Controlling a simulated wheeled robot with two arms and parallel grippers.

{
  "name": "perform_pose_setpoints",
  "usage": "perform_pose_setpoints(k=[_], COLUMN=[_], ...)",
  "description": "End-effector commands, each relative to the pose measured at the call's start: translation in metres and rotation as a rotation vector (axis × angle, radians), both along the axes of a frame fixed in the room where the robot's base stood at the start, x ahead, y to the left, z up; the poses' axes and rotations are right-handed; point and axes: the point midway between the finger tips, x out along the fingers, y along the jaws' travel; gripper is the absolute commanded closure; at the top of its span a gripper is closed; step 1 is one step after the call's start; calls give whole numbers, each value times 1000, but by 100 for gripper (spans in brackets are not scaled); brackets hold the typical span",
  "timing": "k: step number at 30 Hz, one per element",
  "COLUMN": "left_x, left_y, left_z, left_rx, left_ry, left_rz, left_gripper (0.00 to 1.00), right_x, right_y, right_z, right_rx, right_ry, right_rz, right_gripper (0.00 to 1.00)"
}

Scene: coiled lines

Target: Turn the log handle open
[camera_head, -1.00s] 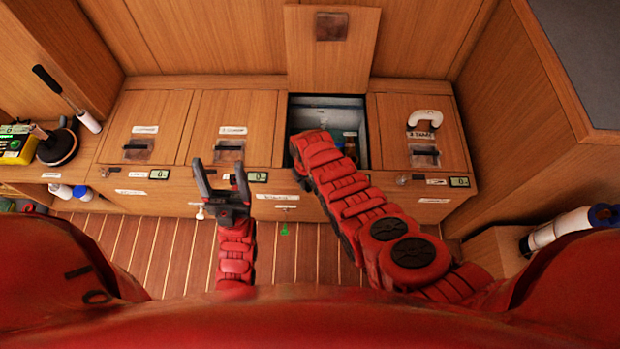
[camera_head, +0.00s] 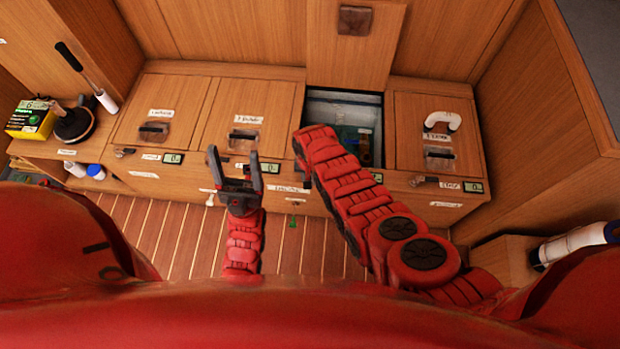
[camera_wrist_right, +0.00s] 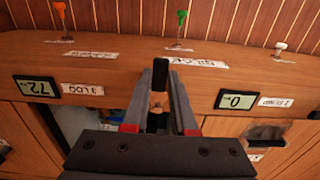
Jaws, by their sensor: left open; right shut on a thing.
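How far the handle is turned is hard to tell. My left gripper (camera_head: 234,156) is open and empty, in front of the second locker.
The third locker's lid (camera_head: 352,50) stands upright, leaving the locker (camera_head: 345,110) open with items inside. Closed lids lie on both sides. A white bent pipe (camera_head: 442,121) sits on the right lid. Green (camera_wrist_right: 181,17), orange and white knobs stick out below. A yellow box (camera_head: 31,120) stands left.

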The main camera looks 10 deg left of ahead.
Motion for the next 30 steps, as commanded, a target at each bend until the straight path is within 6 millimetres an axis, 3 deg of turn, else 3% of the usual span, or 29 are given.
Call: perform_pose_setpoints(k=[12,13,17,30], left_x=[0,0,0,0], left_y=[0,0,0,0], left_z=[0,0,0,3], left_rx=[0,0,0,0], left_ry=[0,0,0,0], left_rz=[0,0,0,0], left_gripper=[29,29,29,29], right_x=[-1,-1,-1,1], right_y=[1,1,1,1], right_z=[0,0,0,5], right_rx=[2,2,1,1], right_ry=[1,1,1,-1], right_rz=[-5,-5,-5,-5], right_gripper=[100,70,47,45])
